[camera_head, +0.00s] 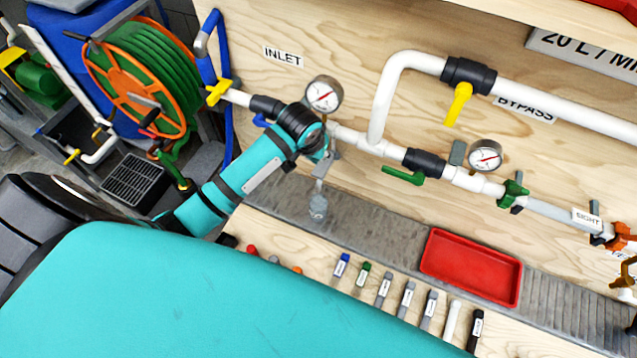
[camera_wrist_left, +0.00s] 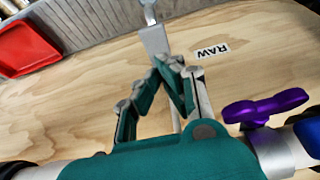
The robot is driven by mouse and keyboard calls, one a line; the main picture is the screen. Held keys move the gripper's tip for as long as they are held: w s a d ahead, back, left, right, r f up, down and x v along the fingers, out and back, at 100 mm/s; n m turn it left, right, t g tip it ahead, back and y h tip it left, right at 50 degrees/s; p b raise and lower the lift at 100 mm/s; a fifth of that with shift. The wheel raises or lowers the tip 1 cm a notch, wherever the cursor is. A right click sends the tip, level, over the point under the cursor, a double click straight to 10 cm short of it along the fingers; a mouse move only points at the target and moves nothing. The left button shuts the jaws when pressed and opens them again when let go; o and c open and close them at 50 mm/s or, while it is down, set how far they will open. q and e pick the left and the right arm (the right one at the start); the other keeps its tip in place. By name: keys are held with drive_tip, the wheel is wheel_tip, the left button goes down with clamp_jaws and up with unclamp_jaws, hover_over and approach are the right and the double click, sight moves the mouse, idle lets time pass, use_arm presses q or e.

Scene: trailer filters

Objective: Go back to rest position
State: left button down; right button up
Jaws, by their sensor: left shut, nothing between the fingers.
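My left arm reaches in from the left in the head view, and its teal wrist is in front of the pipe just below the inlet pressure gauge (camera_head: 323,94). The fingers of my left gripper (camera_wrist_left: 168,68) show in the left wrist view, drawn together with nothing between them. They are close to a metal spout piece (camera_wrist_left: 155,38) and the wooden panel with the RAW label (camera_wrist_left: 212,49); contact cannot be told. In the head view the fingers are mostly hidden by the wrist. My right gripper is not in view.
A purple valve handle (camera_wrist_left: 265,107) is beside the left gripper. A green hose reel (camera_head: 143,80) stands at left.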

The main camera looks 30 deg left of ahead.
use_arm(q)
drive_tip(key=shift+r, duration=0.85)
drive_tip(key=s+d+m+g, duration=0.1)
drive_tip(key=s+d, duration=0.1)
drive_tip(key=s, duration=1.1)
drive_tip(key=s+d+m, duration=0.2)
drive_tip(key=s+d, duration=0.1)
drive_tip(key=s, duration=0.9)
wheel_tip(320, 180, down, 32)
drive_tip(key=s+g+b, duration=0.1)
drive_tip(key=b, duration=0.7)
drive_tip(key=s+a+f+b, duration=0.1)
drive_tip(key=s+f+b, duration=0.2)
drive_tip(key=s+f, duration=0.5)
drive_tip(key=s+a+f+g+b, duration=0.1)
drive_tip(key=s+a+f+b, duration=0.1)
drive_tip(key=s+f, duration=0.7)
wheel_tip(320, 180, down, 7)
drive_tip(key=shift+a+r+g+b, duration=0.15)
drive_tip(key=shift+g+b, duration=0.15)
drive_tip(key=shift+b, duration=0.45)
